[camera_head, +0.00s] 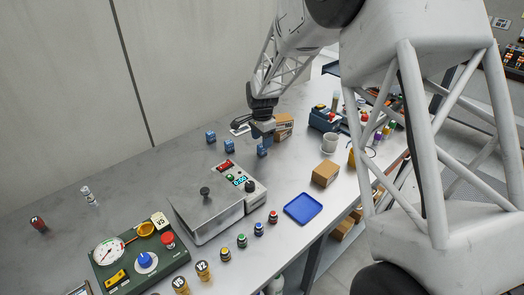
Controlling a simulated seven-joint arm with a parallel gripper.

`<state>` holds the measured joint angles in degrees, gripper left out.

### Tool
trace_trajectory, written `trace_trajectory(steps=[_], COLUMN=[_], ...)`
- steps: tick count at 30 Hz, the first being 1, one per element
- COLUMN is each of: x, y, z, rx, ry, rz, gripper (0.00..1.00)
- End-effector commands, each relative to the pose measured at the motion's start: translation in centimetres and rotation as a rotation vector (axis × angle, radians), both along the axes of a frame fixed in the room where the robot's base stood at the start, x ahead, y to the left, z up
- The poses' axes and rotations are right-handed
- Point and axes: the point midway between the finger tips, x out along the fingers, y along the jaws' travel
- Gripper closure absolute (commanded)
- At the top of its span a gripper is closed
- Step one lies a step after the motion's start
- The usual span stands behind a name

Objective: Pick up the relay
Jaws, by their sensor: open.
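Three small blue block-shaped parts that look like relays stand on the grey bench behind the metal box. One relay (210,136) is at the left, a second relay (229,146) is in the middle, and a third relay (262,152) is at the right. My gripper (264,138) points down directly over or around the right-hand one. Its fingers are small and dark here, and I cannot tell whether they touch that relay. The gripper hides part of the area behind it.
A metal box (205,210) with a lid knob and display stands in front of the relays. Cardboard boxes (325,173), a white mug (329,143) and a blue tray (303,208) are to the right. A green gauge panel (135,258) is at front left. The back left bench is mostly clear.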

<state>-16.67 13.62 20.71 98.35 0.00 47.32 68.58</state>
Motion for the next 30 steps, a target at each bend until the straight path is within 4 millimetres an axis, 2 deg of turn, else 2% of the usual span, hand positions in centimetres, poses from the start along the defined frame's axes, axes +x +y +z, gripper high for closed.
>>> trace_trajectory(steps=[5,18,30], x=[0.0,0.0,0.0], y=[0.0,0.0,0.0], z=[-0.6,-4.9,-5.2], rx=[-0.001,-0.001,0.000], ry=[0.001,0.001,0.000], rz=[0.000,0.000,0.000], gripper=[0.38,0.38,0.38])
